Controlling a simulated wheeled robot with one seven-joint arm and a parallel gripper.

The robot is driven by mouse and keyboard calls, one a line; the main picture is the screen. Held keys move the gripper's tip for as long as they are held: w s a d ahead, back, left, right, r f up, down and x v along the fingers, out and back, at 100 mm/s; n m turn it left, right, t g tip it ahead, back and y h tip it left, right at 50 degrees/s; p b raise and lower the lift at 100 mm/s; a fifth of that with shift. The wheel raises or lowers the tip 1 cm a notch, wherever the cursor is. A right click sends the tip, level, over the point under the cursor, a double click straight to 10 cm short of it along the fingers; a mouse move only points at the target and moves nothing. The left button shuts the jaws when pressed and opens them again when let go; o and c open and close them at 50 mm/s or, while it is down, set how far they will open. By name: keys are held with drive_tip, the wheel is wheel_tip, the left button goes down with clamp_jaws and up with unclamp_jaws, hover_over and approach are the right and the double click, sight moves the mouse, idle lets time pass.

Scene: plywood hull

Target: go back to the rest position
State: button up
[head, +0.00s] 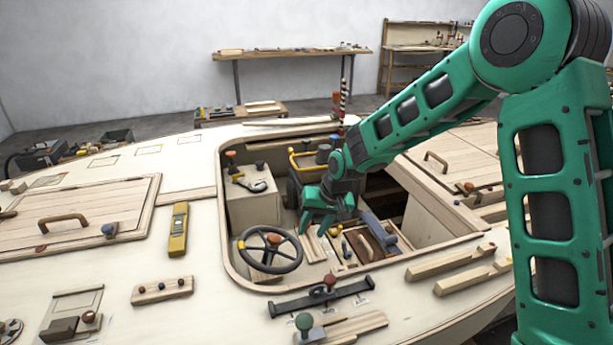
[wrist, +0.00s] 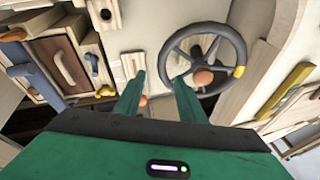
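My green arm reaches in from the right in the head view. My gripper (head: 322,222) hangs inside the hull's cockpit opening, just right of the steering wheel (head: 270,249). In the wrist view my gripper (wrist: 157,92) shows two green fingers spread apart, with nothing visible between them but the pale cockpit surface. The steering wheel (wrist: 238,62), dark with a brown hub and a yellow mark, lies beyond the right finger. A small orange-brown knob sits beside the left finger.
A wooden tray of blocks and tools (head: 370,245) lies right of my gripper. The cockpit rim (head: 232,262) surrounds the arm's end. On the deck lie a yellow level (head: 178,230), a black bar with a knob (head: 321,297) and wooden strips (head: 458,282). A workbench (head: 290,54) stands behind.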

drive_tip(key=s+d+r+m+h, duration=0.1)
drive_tip(key=s+d+r, duration=0.3)
drive_tip(key=d, duration=0.5)
drive_tip(key=s+d+r+m+h, duration=0.1)
drive_tip(key=s+d+r+h, duration=0.2)
drive_tip(key=d, duration=0.6)
drive_tip(key=s+d+r+m, duration=0.1)
drive_tip(key=s+d+r, duration=0.4)
drive_tip(key=d, duration=0.4)
drive_tip(key=s+d+m+g, duration=0.1)
drive_tip(key=s+d, duration=0.2)
drive_tip(key=s, duration=0.6)
drive_tip(key=s+d+r+m, duration=0.1)
drive_tip(key=s+d, duration=0.3)
drive_tip(key=s, duration=0.4)
drive_tip(key=s+d+m+g, duration=0.1)
drive_tip(key=s+d+m, duration=0.1)
drive_tip(key=s, duration=0.7)
drive_tip(key=shift+s+d+r+g+y, duration=0.3)
drive_tip(key=shift+d+r+y, duration=0.1)
drive_tip(key=shift+d, duration=0.3)
drive_tip(key=shift+w+f, duration=0.25)
drive_tip(key=shift+w, duration=0.45)
